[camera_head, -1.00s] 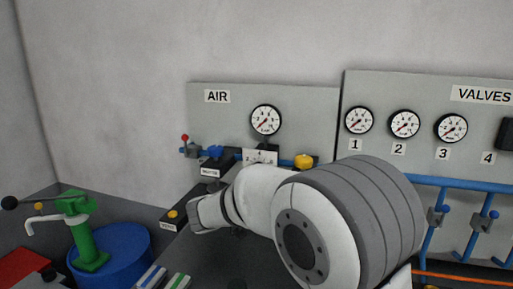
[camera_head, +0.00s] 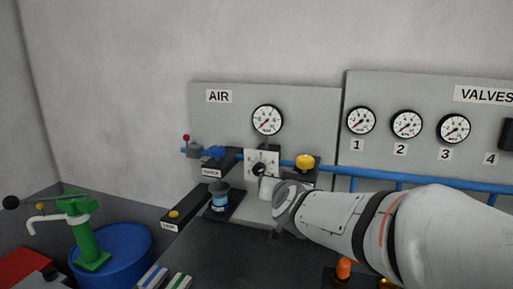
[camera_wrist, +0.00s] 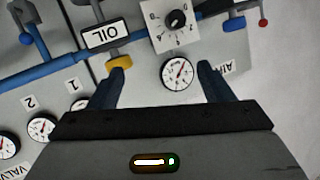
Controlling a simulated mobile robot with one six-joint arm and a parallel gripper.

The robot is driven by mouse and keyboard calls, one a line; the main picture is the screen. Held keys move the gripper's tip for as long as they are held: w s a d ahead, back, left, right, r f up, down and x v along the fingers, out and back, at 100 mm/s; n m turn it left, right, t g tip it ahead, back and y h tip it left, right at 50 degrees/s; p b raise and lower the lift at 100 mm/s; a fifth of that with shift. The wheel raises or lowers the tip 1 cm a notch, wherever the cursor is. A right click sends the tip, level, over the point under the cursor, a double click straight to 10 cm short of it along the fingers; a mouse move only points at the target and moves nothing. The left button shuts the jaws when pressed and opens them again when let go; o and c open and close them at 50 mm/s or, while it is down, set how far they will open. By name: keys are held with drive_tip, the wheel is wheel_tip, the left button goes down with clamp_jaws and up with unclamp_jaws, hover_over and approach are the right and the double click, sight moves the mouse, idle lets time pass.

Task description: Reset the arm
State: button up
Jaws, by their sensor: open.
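My gripper (camera_wrist: 160,80) shows in the wrist view with its two dark fingers spread apart and nothing between them. Behind the gap lies a round white gauge (camera_wrist: 178,72), seen upside down. In the head view my white arm reaches in from the right edge. My gripper (camera_head: 268,188) is at the arm's left end, partly hidden by the wrist, close to the knob plate (camera_head: 262,158) under the AIR gauge (camera_head: 267,120). I cannot tell whether it touches the plate.
A blue cup (camera_head: 220,197) stands on a dark pad left of my gripper. A yellow knob (camera_head: 305,161) and a blue pipe (camera_head: 425,185) are near the arm. A green hand pump (camera_head: 85,230) stands on a blue drum (camera_head: 125,250). The wall above the panels is bare.

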drive_tip(key=s+d+f+g, duration=0.3)
drive_tip(key=s+f+g, duration=0.1)
drive_tip(key=s, duration=0.4)
drive_tip(key=s+d+f+n+g, duration=0.1)
drive_tip(key=s+d+f+g, duration=0.2)
drive_tip(key=s, duration=0.6)
drive_tip(key=s+d+f+n+g, duration=0.1)
drive_tip(key=s+d+f+g, duration=0.2)
drive_tip(key=s+f, duration=0.4)
drive_tip(key=shift+s+d+f+g+h, duration=0.15)
drive_tip(key=shift+s+g+h, duration=0.25)
drive_tip(key=shift+s+g, duration=0.6)
drive_tip(key=shift+s, duration=0.15)
